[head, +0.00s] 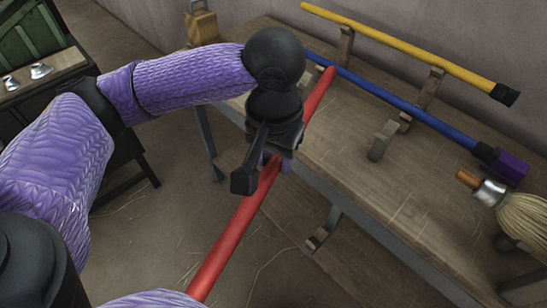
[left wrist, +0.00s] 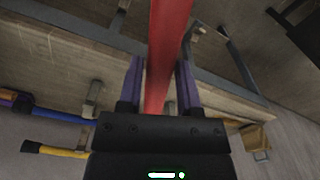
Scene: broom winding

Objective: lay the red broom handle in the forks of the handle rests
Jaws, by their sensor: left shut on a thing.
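The red broom handle (head: 235,236) is held in my left gripper (head: 270,160), tilted, with its upper end over the bench's front edge and its lower part running out to the bottom left. The left wrist view shows the red handle (left wrist: 168,45) between the two purple fingers of the left gripper (left wrist: 161,70). A wooden handle rest (head: 381,140) stands empty on the bench, right of the gripper and apart from the handle. Other rests (head: 430,88) stand at the back, by the yellow handle. My arm and gripper hide part of the bench. My right gripper is not seen.
A yellow handle (head: 410,50) lies on back rests against the wall. A blue handle (head: 390,98) lies in front of it. A straw broom head (head: 523,218) is at the right. The bench top (head: 350,190) is clear near its front edge.

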